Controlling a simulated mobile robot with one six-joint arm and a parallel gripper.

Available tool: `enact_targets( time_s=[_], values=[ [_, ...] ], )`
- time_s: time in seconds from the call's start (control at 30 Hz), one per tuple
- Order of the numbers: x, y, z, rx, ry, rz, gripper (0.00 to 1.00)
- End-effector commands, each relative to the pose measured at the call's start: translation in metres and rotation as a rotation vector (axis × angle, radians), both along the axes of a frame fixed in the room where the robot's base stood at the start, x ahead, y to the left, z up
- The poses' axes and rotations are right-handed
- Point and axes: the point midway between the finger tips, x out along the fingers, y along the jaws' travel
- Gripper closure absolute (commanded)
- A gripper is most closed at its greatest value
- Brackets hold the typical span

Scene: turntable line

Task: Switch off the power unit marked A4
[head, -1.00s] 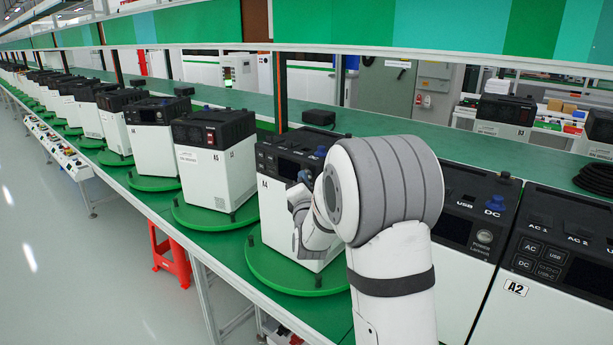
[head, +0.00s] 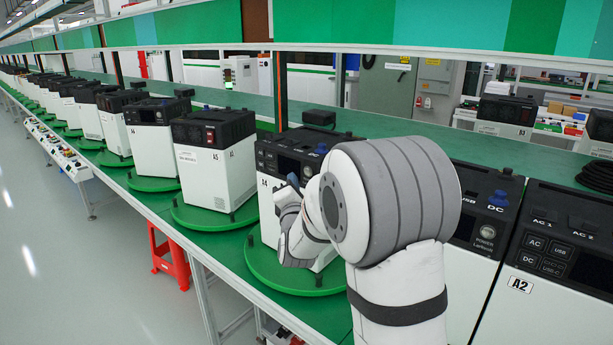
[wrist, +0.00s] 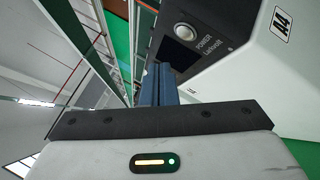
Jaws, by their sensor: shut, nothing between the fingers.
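The power unit marked A4 (head: 268,213) is a white box with a black top panel, on a green turntable. My arm hides part of its front and right side. In the wrist view its A4 label (wrist: 282,23) and a round silver button (wrist: 185,31) marked POWER show on the unit. My gripper (wrist: 158,75) has its blue fingers shut and empty, with the tips just below and left of the button in that picture. I cannot tell whether they touch the unit. In the head view my gripper (head: 293,181) is close to the unit's black panel.
The unit marked A5 (head: 207,178) stands to the left on its own green turntable (head: 184,216), with more units in a row beyond. The unit marked A2 (head: 520,310) stands at the right. A black box (head: 319,117) lies on the green bench behind.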

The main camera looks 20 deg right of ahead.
Motion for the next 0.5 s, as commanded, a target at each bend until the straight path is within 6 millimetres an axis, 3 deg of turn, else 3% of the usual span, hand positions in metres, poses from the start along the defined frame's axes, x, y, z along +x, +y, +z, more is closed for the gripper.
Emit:
enact_targets(
  time_s=[0.2,0.5],
  values=[
    [-0.011,0.016,-0.001,0.0,0.0,0.001,1.0],
    [-0.013,0.018,0.0,-0.001,0.001,-0.001,1.0]
  ],
)
